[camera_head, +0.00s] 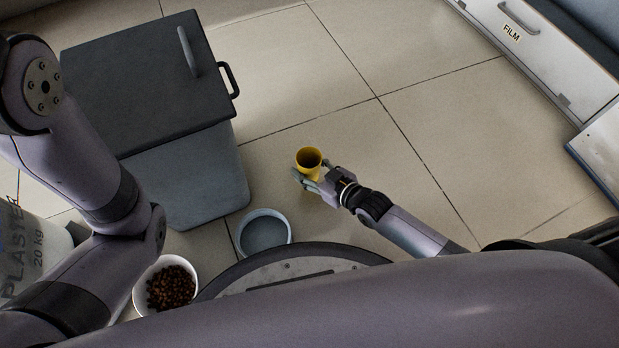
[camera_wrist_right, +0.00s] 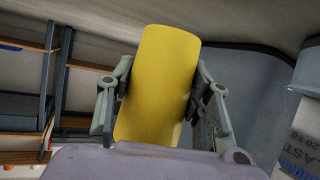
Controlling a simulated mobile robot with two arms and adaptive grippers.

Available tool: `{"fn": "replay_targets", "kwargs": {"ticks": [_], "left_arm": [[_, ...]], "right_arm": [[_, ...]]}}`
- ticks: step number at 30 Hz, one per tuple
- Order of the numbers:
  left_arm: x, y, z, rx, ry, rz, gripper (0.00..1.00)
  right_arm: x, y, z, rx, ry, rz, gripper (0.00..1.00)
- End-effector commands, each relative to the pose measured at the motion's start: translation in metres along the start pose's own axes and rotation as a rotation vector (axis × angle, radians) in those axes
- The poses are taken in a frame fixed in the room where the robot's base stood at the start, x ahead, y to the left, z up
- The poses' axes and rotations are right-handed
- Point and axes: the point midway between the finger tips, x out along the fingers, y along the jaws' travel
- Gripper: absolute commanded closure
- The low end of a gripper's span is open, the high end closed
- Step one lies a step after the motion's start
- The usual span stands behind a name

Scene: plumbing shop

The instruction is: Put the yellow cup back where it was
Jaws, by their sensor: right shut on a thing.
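The yellow cup (camera_head: 309,158) is in my right gripper (camera_head: 312,178), over the tiled floor right of the grey bin. I look down into its open top. In the right wrist view the yellow cup (camera_wrist_right: 160,85) stands between the two fingers of the right gripper (camera_wrist_right: 163,105), which touch or nearly touch its sides. I cannot tell how high the cup is above the floor. My left arm comes in at the left of the head view, but its gripper is not in view.
A grey lidded bin (camera_head: 205,175) stands left of the cup. A blue-grey bowl (camera_head: 264,213) and a white bowl of brown pellets (camera_head: 170,262) lie near my base. A plaster bucket (camera_head: 48,265) is at far left, white drawers (camera_head: 540,50) at upper right. The floor (camera_head: 430,130) between is clear.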

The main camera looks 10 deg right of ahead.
Motion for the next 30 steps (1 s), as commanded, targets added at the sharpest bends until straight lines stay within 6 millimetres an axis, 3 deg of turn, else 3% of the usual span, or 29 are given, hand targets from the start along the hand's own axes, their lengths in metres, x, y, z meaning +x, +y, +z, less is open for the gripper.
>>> {"fn": "replay_targets", "kwargs": {"ticks": [7,20,21,30], "left_arm": [[-0.029,0.006,-0.01,0.0,-0.001,0.0,1.0],[-0.03,0.006,-0.01,-0.001,0.0,0.0,1.0],[-0.029,0.006,-0.01,-0.001,0.0,0.0,1.0],[-0.029,0.006,-0.01,-0.001,0.0,0.0,1.0]], "right_arm": [[0.015,-0.002,0.036,0.0,0.0,-0.001,0.83],[0.017,-0.002,0.039,0.0,0.0,0.0,0.83],[0.016,-0.002,0.039,0.0,0.0,0.0,0.52],[0.016,-0.002,0.039,0.0,0.0,0.0,0.34]]}}
